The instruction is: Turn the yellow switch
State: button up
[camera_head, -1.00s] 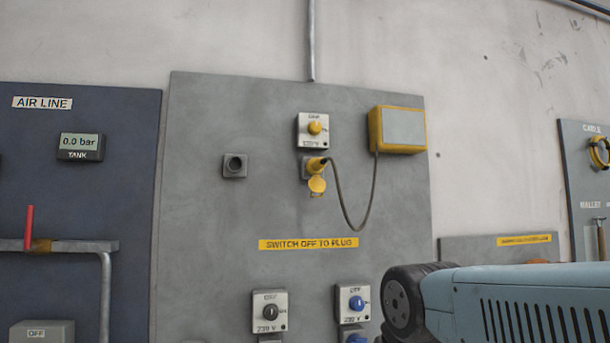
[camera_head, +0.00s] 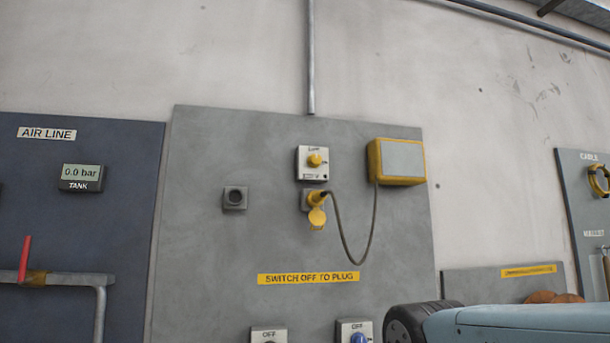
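The yellow switch (camera_head: 314,160) is a round yellow knob on a white plate (camera_head: 313,174) near the top middle of the grey panel (camera_head: 200,270). The lettering on its plate is too small to read surely. Just below it, a yellow plug (camera_head: 316,198) sits in a yellow socket with its round lid (camera_head: 317,217) hanging open. A cord runs from the plug to a yellow box with a grey face (camera_head: 402,162). A blue-grey part of my arm shows at the lower right, below and right of the switch. My gripper is not in view.
A small grey socket (camera_head: 235,198) is left of the plug. A yellow label reads SWITCH OFF TO PLUG (camera_head: 308,278). A blue AIR LINE panel (camera_head: 90,220) with a red lever (camera_head: 25,258) is at left.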

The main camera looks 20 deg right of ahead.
aim_at(314, 161)
jog(key=z, duration=0.8)
jog(key=k, duration=0.85)
jog(key=z, duration=0.4)
jog(key=i, duration=0.5)
jog(key=u, duration=0.1)
